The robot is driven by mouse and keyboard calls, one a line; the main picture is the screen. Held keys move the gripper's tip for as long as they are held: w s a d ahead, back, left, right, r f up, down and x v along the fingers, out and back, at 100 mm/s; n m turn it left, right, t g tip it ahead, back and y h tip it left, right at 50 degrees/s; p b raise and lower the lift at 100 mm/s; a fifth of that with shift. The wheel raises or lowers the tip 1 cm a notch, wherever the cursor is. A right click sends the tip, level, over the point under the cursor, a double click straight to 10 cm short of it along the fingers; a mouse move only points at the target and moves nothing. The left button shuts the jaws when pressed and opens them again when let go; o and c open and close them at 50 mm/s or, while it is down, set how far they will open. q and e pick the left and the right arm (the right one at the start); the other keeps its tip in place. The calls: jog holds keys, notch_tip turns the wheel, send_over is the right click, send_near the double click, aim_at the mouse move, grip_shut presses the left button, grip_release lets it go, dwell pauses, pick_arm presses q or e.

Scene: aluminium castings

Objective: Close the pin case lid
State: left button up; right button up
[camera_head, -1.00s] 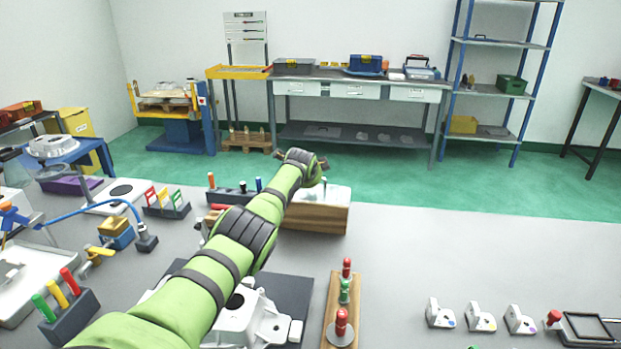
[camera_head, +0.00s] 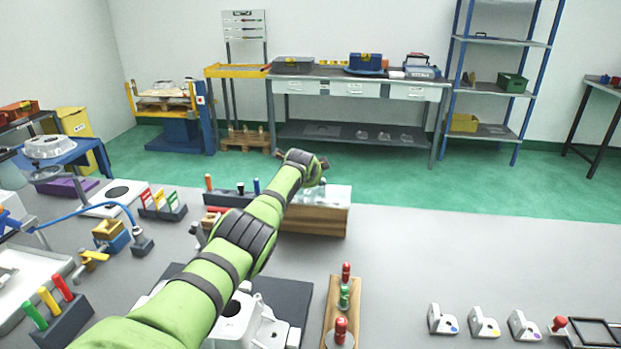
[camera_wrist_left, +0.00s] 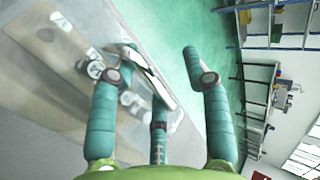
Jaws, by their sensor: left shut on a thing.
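The pin case (camera_head: 318,220) is a wooden box with a pale top, standing near the back edge of the grey table, partly behind my left arm. Its clear lid (camera_head: 338,195) shows just past my wrist; I cannot tell its exact angle. The wrist view shows the see-through lid (camera_wrist_left: 150,72) with a bright edge, and blurred round shapes behind it. My left gripper (camera_wrist_left: 160,85) is shut on the lid at its edge, with a finger on the left and others spread right. In the head view the fingers are mostly hidden by my wrist. My right gripper is not in view.
A rack of coloured pins (camera_head: 232,197) stands left of the case. A white casting (camera_head: 262,328) lies on a dark mat under my arm. A wooden strip with red and green knobs (camera_head: 343,300) is in front. The table right of the case is clear.

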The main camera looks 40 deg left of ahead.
aim_at(307, 196)
pick_arm(q)
jog(key=shift+a+r, duration=0.25)
jog(key=shift+r, duration=0.65)
jog(key=v, duration=0.5)
jog(key=shift+s+d+f, duration=0.15)
jog(key=shift+s+f, duration=0.05)
jog(key=shift+s, duration=0.1)
jog(key=v, duration=0.5)
jog(key=shift+s+d+f, duration=0.2)
jog(key=shift+s+d, duration=0.2)
jog(key=shift+d, duration=0.05)
jog(key=shift+f, duration=0.1)
